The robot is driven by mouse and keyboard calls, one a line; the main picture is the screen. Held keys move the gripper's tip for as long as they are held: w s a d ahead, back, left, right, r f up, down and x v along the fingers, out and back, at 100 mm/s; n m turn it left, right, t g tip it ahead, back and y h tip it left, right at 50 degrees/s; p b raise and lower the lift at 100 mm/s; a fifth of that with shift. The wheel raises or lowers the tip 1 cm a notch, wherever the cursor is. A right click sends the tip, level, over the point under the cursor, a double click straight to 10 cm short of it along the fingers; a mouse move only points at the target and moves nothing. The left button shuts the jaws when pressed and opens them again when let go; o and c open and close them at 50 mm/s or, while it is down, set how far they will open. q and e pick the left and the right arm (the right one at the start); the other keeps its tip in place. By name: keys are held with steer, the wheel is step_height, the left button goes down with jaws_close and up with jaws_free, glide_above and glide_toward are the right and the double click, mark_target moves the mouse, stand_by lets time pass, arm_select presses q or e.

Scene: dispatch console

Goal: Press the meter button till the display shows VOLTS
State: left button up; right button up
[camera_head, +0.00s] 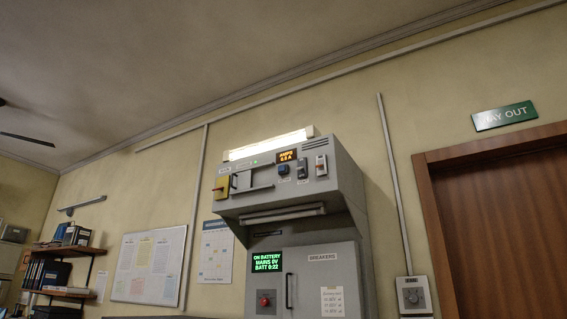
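A grey console cabinet (350,225) stands against the wall right of the middle. On its upper panel a small amber display (287,156) appears to read AMPS with a small figure below it. A dark blue button (283,169) sits just under that display. A dark switch (302,168) and a lighter switch (321,165) are to its right. A green display (266,262) lower down reads ON BATTERY, MAINS 0V, BATT 0:22. Neither of my grippers is in view.
A yellow plate with a red knob (221,188) and a bar handle are on the panel's left. A red button (264,301) is below the green display. A brown door (500,220) and a wall dial box (413,296) are at right.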

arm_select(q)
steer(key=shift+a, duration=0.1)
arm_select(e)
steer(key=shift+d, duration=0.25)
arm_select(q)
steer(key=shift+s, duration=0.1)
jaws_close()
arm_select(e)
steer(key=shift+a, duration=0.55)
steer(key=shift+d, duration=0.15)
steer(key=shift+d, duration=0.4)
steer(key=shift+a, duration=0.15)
